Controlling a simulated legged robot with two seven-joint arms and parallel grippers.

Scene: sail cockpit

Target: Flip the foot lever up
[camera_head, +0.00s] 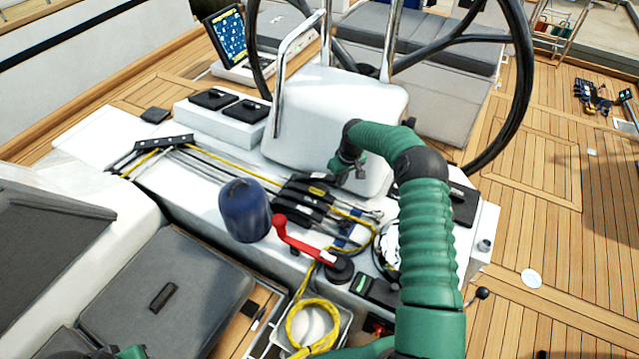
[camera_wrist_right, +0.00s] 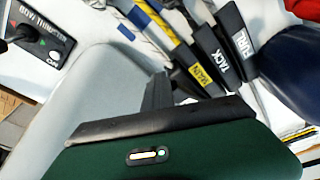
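A bank of black clutch levers (camera_head: 303,200) sits on the white console, between the blue-covered winch and the pedestal. In the right wrist view, one lever reads MAIN on yellow (camera_wrist_right: 203,76) and its neighbour reads TACK (camera_wrist_right: 221,60). The lever beside that (camera_wrist_right: 241,44) has a white label I cannot read surely, so I cannot tell which is the foot lever. The levers appear to lie down. My right gripper (camera_head: 350,172) hangs above and beside the bank, near the pedestal, apparently apart from the levers; its finger opening is unclear. My left gripper (camera_head: 128,352) barely shows at the bottom left.
The blue-covered winch (camera_head: 245,210) and red winch handle (camera_head: 298,240) stand close to the levers. The white pedestal (camera_head: 335,110) and steering wheel (camera_head: 522,85) rise behind. Yellow rope (camera_head: 313,328) lies coiled in front. A bow thruster panel (camera_wrist_right: 42,42) shows in the wrist view.

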